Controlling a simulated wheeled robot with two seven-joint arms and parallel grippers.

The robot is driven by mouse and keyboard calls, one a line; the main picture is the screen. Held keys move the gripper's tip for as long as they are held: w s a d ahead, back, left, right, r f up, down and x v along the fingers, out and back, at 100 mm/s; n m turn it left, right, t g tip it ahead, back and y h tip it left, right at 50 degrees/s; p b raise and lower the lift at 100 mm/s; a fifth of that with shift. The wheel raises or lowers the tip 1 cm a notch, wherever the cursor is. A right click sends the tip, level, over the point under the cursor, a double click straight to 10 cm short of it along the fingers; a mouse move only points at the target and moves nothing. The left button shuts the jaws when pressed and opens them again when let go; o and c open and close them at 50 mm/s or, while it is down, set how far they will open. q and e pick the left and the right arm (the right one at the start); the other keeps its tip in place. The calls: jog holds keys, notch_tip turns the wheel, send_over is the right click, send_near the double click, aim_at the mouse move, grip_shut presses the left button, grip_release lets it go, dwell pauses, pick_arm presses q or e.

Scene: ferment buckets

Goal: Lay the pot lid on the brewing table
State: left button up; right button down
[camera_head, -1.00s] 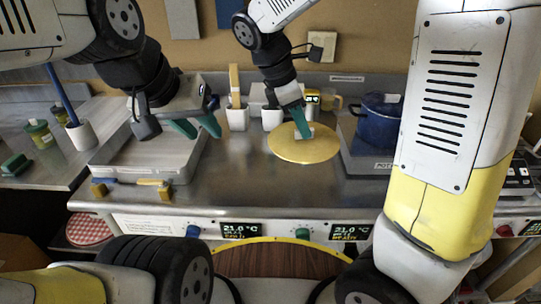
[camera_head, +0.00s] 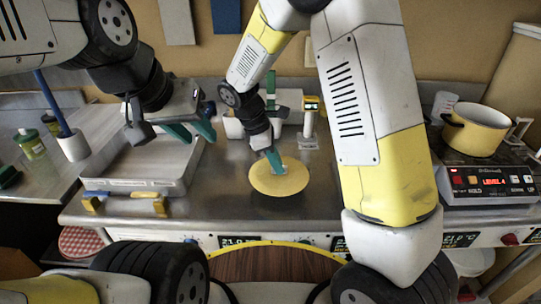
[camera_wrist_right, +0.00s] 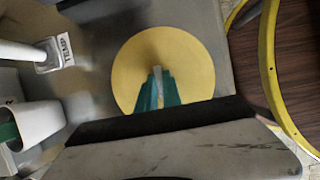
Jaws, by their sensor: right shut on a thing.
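The pot lid is a round yellow disc (camera_head: 280,177) with a small pale knob. It lies level over the middle of the steel brewing table (camera_head: 225,204). My right gripper (camera_head: 275,165) comes from above and is shut on its knob. The right wrist view shows the lid (camera_wrist_right: 195,75) with the green fingers (camera_wrist_right: 158,78) at its centre. I cannot tell whether the lid's underside touches the table. My left gripper (camera_head: 194,134) is open and empty above the grey tray-like unit at the left.
The grey unit (camera_head: 140,170) stands left of the lid, with yellow-ended pieces at its front. A labelled stand (camera_head: 308,130) is behind the lid. A yellow pot (camera_head: 476,130) sits on a cooker (camera_head: 490,182) at the right. My right arm hides the table between.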

aim_at(270, 168)
jog(key=shift+w+a+f, duration=0.2)
jog(key=shift+w+a, duration=0.85)
jog(key=shift+w, duration=0.1)
jog(key=shift+f, duration=1.65)
jog(key=shift+f, duration=0.2)
jog(key=c, duration=1.5)
grip_release()
